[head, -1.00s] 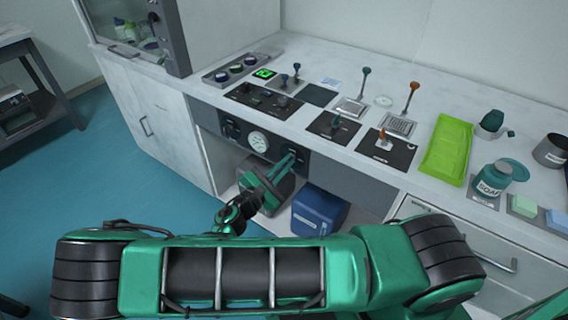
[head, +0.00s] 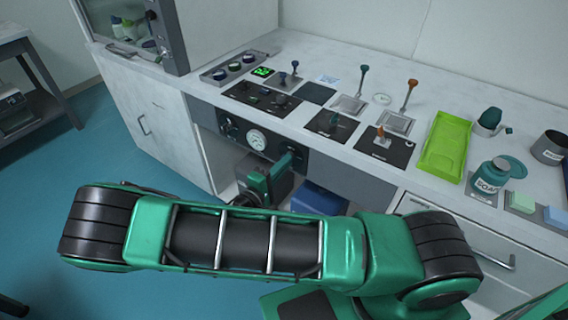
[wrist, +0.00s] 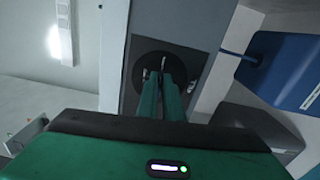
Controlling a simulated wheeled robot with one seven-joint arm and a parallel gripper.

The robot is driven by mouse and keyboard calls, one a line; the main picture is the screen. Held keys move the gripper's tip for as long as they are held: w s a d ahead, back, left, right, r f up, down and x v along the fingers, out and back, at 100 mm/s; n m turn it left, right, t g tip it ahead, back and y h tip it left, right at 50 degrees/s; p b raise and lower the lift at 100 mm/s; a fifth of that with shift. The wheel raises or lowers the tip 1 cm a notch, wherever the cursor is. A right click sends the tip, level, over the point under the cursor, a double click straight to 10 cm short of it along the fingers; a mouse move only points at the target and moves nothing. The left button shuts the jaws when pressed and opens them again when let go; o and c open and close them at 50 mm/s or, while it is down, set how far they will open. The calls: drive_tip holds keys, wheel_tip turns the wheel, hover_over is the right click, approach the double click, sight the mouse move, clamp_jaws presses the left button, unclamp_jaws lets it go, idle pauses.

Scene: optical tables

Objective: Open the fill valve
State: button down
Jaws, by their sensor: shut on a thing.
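The front panel (head: 232,140) under the counter carries a round gauge (head: 257,139) between two dark round valve fittings, the left one (head: 228,127) and the right one. No label tells me which is the fill valve. My gripper (head: 292,153) is at the right fitting, its green fingers covering most of it. In the wrist view the fingers (wrist: 164,74) reach a dark round plate (wrist: 143,78) and are shut on the small handle there. The handle is mostly hidden between the fingertips, so its angle cannot be told.
A blue box (head: 319,201) stands under the counter close to my gripper; it also shows in the wrist view (wrist: 288,72). Above, the counter holds switch panels, upright levers, a green tray (head: 446,147) and a soap jar (head: 490,178).

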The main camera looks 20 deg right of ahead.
drive_tip(key=shift+a+f+m, duration=0.15)
drive_tip(key=shift+a+m, duration=0.05)
drive_tip(key=shift+m, duration=0.4)
drive_tip(key=c, duration=2)
unclamp_jaws()
drive_tip(key=shift+w, duration=0.1)
drive_tip(key=shift+o, duration=0.4)
drive_tip(key=shift+d, duration=0.1)
drive_tip(key=v, duration=1.1)
drive_tip(key=shift+w+d, duration=0.1)
drive_tip(key=shift+d, duration=0.1)
